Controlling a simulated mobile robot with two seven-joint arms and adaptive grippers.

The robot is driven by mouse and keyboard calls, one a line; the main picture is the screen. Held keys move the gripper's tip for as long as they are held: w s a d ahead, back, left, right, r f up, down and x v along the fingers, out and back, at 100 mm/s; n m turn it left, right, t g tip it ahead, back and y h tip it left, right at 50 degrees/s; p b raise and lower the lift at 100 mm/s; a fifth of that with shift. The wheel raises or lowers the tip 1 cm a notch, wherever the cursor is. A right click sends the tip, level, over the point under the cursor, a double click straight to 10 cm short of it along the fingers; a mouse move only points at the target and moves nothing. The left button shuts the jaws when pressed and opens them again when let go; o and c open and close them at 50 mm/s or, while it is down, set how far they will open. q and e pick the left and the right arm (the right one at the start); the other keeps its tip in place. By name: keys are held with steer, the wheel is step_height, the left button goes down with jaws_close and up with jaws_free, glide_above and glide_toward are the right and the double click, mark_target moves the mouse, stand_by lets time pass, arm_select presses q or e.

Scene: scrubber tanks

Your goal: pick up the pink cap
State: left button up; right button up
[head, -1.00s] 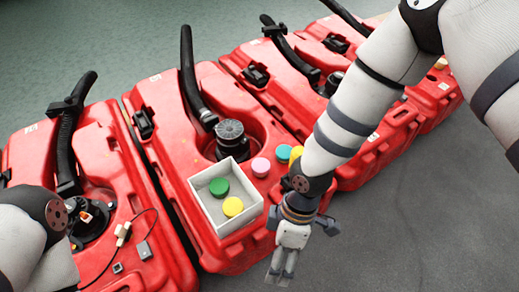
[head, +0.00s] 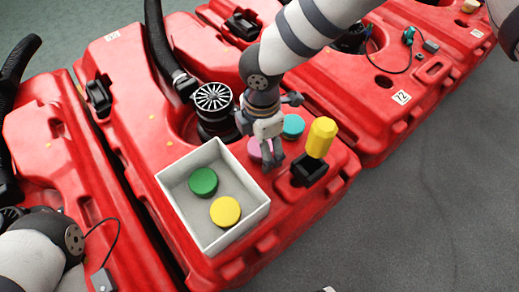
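The pink cap (head: 253,149) sits on top of the red tank (head: 133,101), just right of the white open box. It is partly hidden behind my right gripper. My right gripper (head: 272,166) points down at the cap's right side, its two fingers a little apart. I see no cap lifted, and whether a finger touches the pink cap is unclear. My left arm shows at the lower left, but its gripper is out of view.
The white box (head: 181,222) holds a green cap (head: 203,182) and a yellow cap (head: 225,211). A teal cap (head: 293,126) and a yellow bottle-shaped piece (head: 321,137) in a black holder (head: 309,169) stand close right. A black ribbed cap (head: 213,99) is behind.

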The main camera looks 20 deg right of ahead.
steer(key=shift+f, duration=0.35)
steer(key=shift+r, duration=0.1)
steer(key=c, duration=1)
